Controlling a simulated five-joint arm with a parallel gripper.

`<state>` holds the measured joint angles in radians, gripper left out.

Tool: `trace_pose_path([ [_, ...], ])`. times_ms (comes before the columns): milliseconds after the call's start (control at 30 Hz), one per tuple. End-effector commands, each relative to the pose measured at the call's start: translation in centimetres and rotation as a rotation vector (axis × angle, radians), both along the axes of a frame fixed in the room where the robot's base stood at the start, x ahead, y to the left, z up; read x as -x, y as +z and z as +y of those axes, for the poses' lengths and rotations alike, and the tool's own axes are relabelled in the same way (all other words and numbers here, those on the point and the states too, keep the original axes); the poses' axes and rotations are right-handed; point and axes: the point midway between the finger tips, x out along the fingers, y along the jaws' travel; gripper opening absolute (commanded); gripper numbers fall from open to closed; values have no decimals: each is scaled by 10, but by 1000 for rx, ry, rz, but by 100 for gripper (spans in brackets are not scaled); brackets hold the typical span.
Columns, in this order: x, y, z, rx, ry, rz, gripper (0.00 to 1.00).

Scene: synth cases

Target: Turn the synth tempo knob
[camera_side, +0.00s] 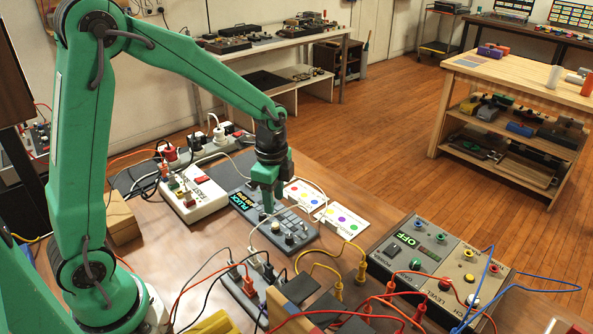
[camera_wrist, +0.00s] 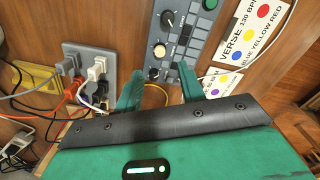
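The synth (camera_side: 306,232) is a dark grey-blue box with a lit display (camera_side: 243,201) reading PLUCK and a BPM figure too small to read surely. Its panel (camera_wrist: 186,62) also shows in the wrist view, with a cream knob (camera_wrist: 159,50), a dark knob with a pale mark (camera_wrist: 167,19), a green round button (camera_wrist: 210,4) and rows of pads. I cannot tell which knob is tempo. My gripper (camera_side: 268,208) points down over the synth and hides part of it. In the wrist view my gripper (camera_wrist: 160,78) is open and empty, its fingers either side of the panel's near end.
Cue cards (camera_side: 341,217) with coloured dots lie behind the synth; one (camera_wrist: 250,28) reads VERSE 130 BPM. A white box (camera_side: 194,198) stands left. A power strip (camera_side: 240,290) with cables is in front. A grey module (camera_side: 436,262) reading OFF stands right.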

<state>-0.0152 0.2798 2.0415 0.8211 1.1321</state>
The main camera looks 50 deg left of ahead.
Motion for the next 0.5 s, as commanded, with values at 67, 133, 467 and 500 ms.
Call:
trace_pose_path([
  [67, 0, 0, 0, 0, 0, 0, 39],
  [133, 0, -1, 0, 0, 0, 0, 39],
  [467, 1, -22, 0, 0, 2, 4, 39],
  [500, 1, -27, 0, 0, 2, 3, 39],
])
